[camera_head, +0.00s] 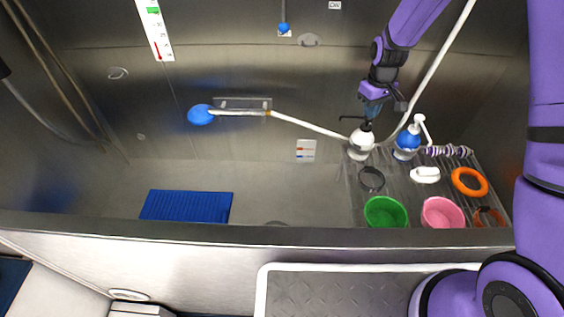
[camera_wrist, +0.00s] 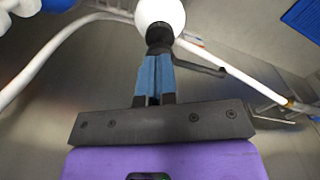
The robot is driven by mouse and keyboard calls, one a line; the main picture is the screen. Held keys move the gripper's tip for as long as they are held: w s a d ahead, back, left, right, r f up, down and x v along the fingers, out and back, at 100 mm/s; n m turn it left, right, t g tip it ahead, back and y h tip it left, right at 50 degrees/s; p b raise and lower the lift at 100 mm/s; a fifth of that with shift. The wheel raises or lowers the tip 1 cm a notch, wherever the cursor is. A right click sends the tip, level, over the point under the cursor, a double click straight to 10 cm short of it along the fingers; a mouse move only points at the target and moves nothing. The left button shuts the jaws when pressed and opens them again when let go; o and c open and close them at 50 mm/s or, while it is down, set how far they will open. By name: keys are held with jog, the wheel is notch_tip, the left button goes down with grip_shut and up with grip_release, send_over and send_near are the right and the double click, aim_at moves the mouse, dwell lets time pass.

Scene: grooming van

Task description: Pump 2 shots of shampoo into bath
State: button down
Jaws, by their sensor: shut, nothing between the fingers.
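My gripper (camera_head: 370,112) is shut and empty, pointing down directly above a white bottle (camera_head: 361,146) with a black pump head. In the wrist view the shut blue fingers (camera_wrist: 153,76) line up with the black pump (camera_wrist: 160,36), with the white bottle (camera_wrist: 161,11) beyond. They look at or very near the pump top; contact cannot be told. The pump's black spout (camera_head: 349,118) points left. A blue bottle (camera_head: 408,140) with a white pump stands to the right. No label is readable on either. The steel bath (camera_head: 270,178) spreads left of the bottles.
A ribbed rack (camera_head: 345,205) carries the bottles, a green bowl (camera_head: 385,212), a pink bowl (camera_head: 442,213), an orange ring (camera_head: 469,181) and a white brush-like item (camera_head: 425,174). A white hose passes behind the bottles. A blue mat (camera_head: 187,205) lies in the bath.

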jog(key=shift+f, duration=0.5)
jog(key=shift+r, duration=1.85)
jog(key=shift+f, duration=0.25)
